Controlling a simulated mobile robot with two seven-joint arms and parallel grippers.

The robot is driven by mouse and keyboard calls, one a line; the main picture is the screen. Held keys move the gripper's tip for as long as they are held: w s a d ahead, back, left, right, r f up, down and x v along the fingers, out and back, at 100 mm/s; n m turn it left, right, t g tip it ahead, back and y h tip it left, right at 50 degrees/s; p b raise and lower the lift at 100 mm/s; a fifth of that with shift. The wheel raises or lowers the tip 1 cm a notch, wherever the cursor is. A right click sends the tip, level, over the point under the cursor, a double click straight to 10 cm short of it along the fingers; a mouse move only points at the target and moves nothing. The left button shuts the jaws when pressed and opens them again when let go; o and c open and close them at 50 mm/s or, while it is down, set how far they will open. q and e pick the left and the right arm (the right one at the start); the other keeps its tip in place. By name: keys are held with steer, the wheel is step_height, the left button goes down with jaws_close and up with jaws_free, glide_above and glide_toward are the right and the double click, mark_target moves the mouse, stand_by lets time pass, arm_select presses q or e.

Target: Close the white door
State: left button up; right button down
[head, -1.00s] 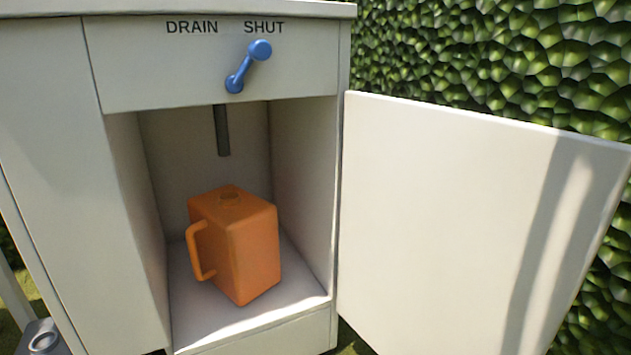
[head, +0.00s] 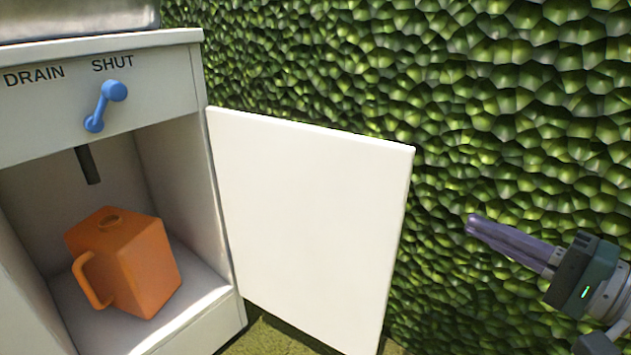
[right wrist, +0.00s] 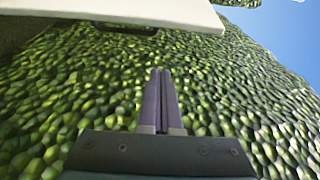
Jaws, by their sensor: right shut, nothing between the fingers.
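The white door (head: 308,222) stands wide open in the head view, hinged at the right side of the white cabinet (head: 222,205). Its free edge is on the right. My right gripper (head: 472,226) is to the right of that free edge, apart from it, with its purple fingers shut and pointing left. In the right wrist view the fingers (right wrist: 161,75) lie together with nothing between them. A white panel (right wrist: 140,12), which looks like the door, crosses the top of that view. My left gripper is out of view.
An orange jug (head: 125,262) stands inside the open cabinet, below a dark drain pipe (head: 88,165). A blue lever (head: 104,105) on the cabinet front points toward SHUT. A green hedge (head: 480,110) rises behind the door and right gripper.

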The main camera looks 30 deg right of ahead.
steer(key=w+a+b, duration=0.2)
steer(key=w+b, duration=0.3)
steer(key=w, duration=0.5)
steer(key=s+a, duration=0.2)
steer(key=a, duration=0.1)
steer(key=shift+s+a+r, duration=0.1)
steer(key=shift+s+a, duration=0.05)
